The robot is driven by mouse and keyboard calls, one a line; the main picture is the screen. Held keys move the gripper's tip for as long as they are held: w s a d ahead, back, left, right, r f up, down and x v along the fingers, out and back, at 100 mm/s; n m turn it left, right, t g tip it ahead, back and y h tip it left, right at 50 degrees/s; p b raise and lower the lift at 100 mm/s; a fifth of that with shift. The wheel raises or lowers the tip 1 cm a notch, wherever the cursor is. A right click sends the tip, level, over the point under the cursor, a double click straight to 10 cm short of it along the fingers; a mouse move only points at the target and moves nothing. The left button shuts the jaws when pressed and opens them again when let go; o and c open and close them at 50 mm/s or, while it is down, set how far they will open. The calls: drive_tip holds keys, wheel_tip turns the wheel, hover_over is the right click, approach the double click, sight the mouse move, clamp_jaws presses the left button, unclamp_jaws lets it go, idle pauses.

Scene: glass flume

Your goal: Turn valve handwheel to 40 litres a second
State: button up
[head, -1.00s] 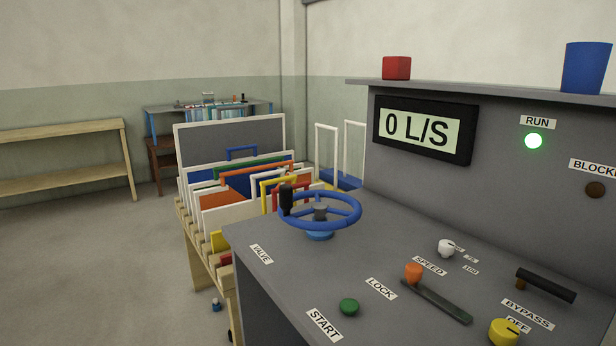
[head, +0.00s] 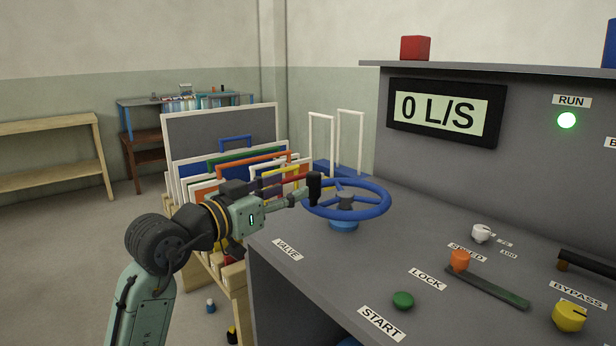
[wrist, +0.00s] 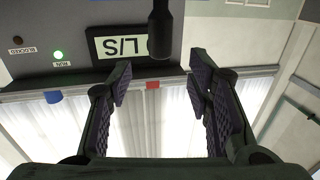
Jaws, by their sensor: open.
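The blue valve handwheel (head: 372,212) lies flat on its blue hub at the left of the grey desk, behind the VALVE label (head: 288,250). Its black upright knob (head: 314,188) stands on the left side of the rim. My gripper (head: 308,192) reaches in from the left, with its fingertips close to the knob. In the wrist view, the gripper (wrist: 158,85) is open and the knob (wrist: 161,32) stands ahead, between the finger lines. I cannot tell whether a finger touches it. The display (head: 440,112) reads 0 L/S.
The RUN lamp (head: 566,120) glows green. On the desk are a green START button (head: 403,300), an orange-tipped LOCK lever (head: 487,287), a white SPEED knob (head: 482,233) and a yellow knob (head: 569,316). A rack of framed panels (head: 220,140) stands close behind my arm.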

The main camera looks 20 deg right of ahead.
sight(309, 179)
drive_tip(key=p+x, duration=0.2)
drive_tip(key=x, duration=0.7)
drive_tip(key=shift+c, duration=0.3)
clamp_jaws()
idle(0.4)
